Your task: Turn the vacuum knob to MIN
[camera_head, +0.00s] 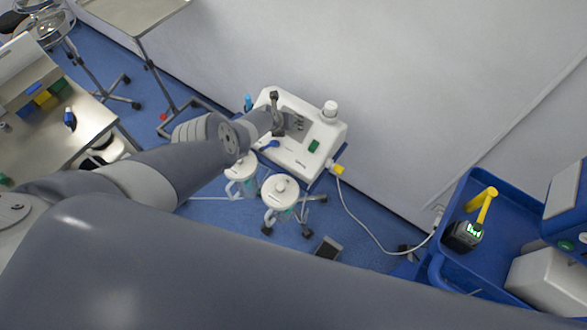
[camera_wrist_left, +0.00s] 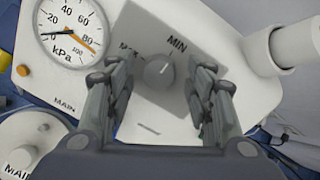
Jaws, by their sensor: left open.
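The vacuum knob (camera_wrist_left: 159,71) is a round grey dial on a grey plate on the front of a white suction unit (camera_head: 296,153). The word MIN stands above it to the right, and a partly covered label is to its left. A pale mark on the knob seems to point up and slightly right. My left gripper (camera_wrist_left: 160,85) is open, with one finger on each side of the knob; contact cannot be told. In the head view my left gripper (camera_head: 276,122) is over the unit, and the knob is not clearly seen. My right gripper is not in view.
Two lidded canisters (camera_head: 281,190) hang in front of the unit. A white cable runs right towards a blue cart (camera_head: 465,272). The wall is close behind.

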